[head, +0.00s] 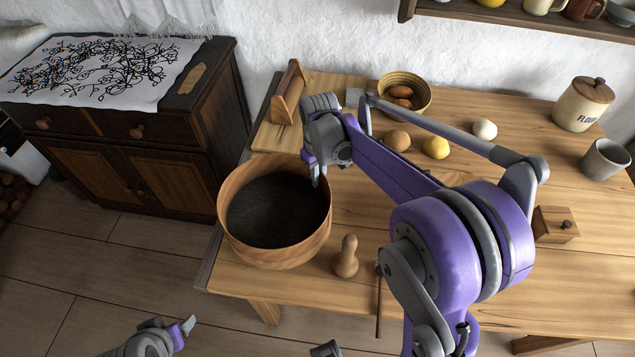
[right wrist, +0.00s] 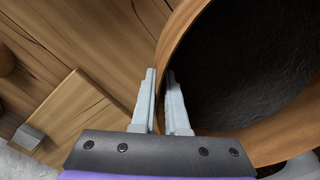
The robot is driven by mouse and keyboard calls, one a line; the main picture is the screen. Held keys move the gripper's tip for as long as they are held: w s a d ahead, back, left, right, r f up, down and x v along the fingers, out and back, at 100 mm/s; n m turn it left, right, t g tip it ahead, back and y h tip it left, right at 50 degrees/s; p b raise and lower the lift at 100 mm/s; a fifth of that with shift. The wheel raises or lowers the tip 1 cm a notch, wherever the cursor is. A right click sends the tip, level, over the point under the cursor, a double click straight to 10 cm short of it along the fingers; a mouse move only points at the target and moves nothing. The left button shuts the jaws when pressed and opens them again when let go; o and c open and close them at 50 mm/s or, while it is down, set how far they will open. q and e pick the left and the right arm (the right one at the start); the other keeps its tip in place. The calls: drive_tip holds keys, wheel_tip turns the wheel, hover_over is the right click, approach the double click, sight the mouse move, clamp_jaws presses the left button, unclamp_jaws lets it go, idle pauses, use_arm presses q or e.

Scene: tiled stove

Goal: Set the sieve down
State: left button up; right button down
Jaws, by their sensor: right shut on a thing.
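The sieve (head: 282,255) is a round hoop of light wood with a dark bottom. In the head view it is at the left front corner of the wooden table (head: 340,302), overlapping the table's left edge. I cannot tell whether it touches the tabletop. My right gripper (head: 318,178) is shut on the sieve's rim at its far right side. In the right wrist view, one finger of the right gripper (right wrist: 163,100) is outside the sieve wall (right wrist: 180,32) and one is inside. My left gripper (head: 186,326) is low at the bottom left, away from the sieve.
A wooden pestle-like piece (head: 346,258) stands close to the sieve's right. A board with a wooden slicer-like thing (head: 288,95) lies behind it. A bowl (head: 418,82), lemon (head: 436,147) and flour jar (head: 583,105) are farther back. A dark cabinet (head: 200,120) stands left.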

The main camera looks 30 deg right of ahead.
drive_tip(key=shift+f, duration=1.85)
drive_tip(key=shift+f, duration=0.2)
drive_tip(key=c, duration=0.9)
unclamp_jaws()
drive_tip(key=shift+r, duration=0.1)
wheel_tip(320, 180, up, 12)
drive_tip(key=shift+r+p, duration=0.1)
drive_tip(key=shift+p, duration=0.25)
